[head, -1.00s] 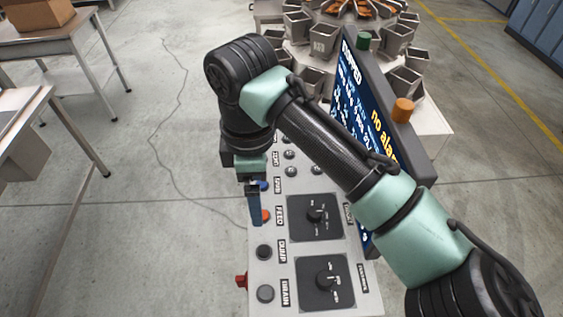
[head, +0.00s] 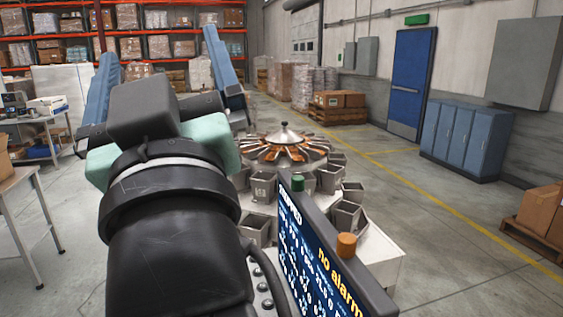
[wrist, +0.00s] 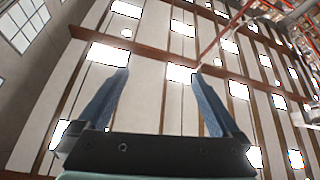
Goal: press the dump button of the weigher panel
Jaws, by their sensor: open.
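My gripper (head: 160,42) is raised at the left of the head view, with its two blue fingers wide apart and nothing between them. In the wrist view my gripper (wrist: 161,72) is also open and points up at the roof. Only a sliver of the panel's button face (head: 264,292), with a few small round buttons, shows between my arm and the screen. The dump button is not in view now.
The weigher (head: 284,150), ringed with grey buckets, stands just behind the screen. A metal table (head: 20,185) is at the left. Blue lockers (head: 465,140) stand at the right, with open floor before them.

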